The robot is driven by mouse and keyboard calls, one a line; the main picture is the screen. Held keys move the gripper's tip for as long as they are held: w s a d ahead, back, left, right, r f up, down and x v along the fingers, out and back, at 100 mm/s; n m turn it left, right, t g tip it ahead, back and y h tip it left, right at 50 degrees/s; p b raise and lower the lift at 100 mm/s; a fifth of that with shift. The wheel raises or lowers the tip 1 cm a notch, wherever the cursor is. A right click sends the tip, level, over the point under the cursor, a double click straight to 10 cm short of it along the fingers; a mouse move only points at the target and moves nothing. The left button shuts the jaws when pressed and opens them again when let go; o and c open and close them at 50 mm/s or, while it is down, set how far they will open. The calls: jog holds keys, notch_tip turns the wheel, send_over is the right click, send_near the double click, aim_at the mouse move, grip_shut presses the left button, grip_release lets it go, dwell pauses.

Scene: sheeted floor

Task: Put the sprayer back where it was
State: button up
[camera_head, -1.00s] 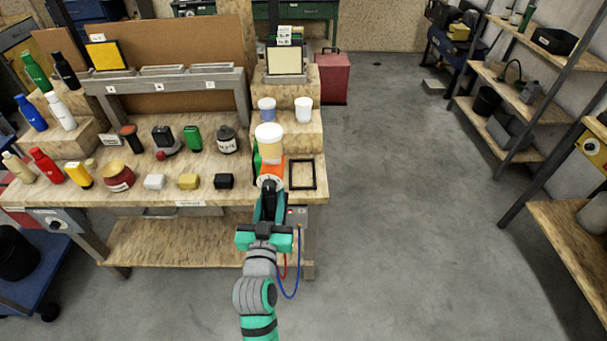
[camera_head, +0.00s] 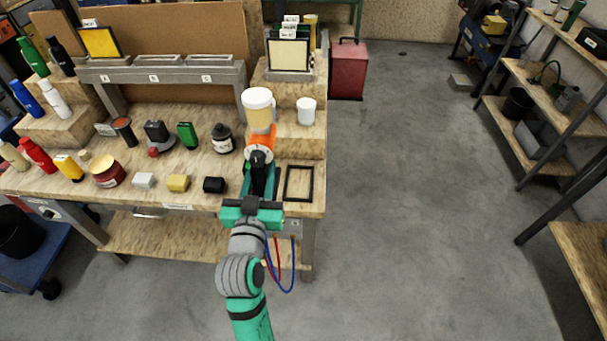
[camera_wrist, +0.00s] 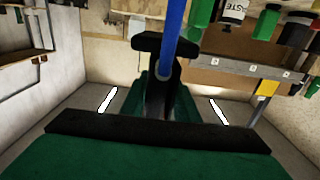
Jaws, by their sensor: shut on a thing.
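The sprayer (camera_head: 260,138) has an orange body and a pale cup with yellowish contents and a white lid. It is upright in the camera_head view, in front of the stepped wooden blocks at the bench's right end. My gripper (camera_head: 260,178) is shut on it from the near side, over the bench's front part. My gripper's jaws and the sprayer's contact are partly hidden by my wrist. In the camera_wrist view a dark handle-like part (camera_wrist: 160,85) and a blue hose (camera_wrist: 172,30) show; the cup is out of sight there.
A black rectangular frame (camera_head: 300,167) lies on the bench right of my gripper. A white cup (camera_head: 306,110) stands on the step behind. Small blocks, including a black one (camera_head: 214,185), lie to the left.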

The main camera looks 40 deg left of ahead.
jog(key=shift+w+d+f, duration=0.1)
jog(key=shift+w+f, duration=1.55)
jog(key=shift+w, duration=0.65)
jog(key=shift+w+a+f, duration=0.1)
jog(key=shift+w+f, duration=1.55)
jog(key=shift+w, duration=0.7)
jog(key=shift+w+d+f, duration=0.1)
jog(key=shift+w+f, duration=1.55)
jog(key=shift+w, duration=0.65)
jog(key=shift+f, duration=1.3)
jog(key=shift+d, duration=0.1)
jog(key=shift+f, duration=0.15)
jog(key=o, duration=0.7)
jog(key=shift+s+f, duration=0.1)
jog(key=shift+s, duration=0.05)
jog(key=shift+c, duration=0.2)
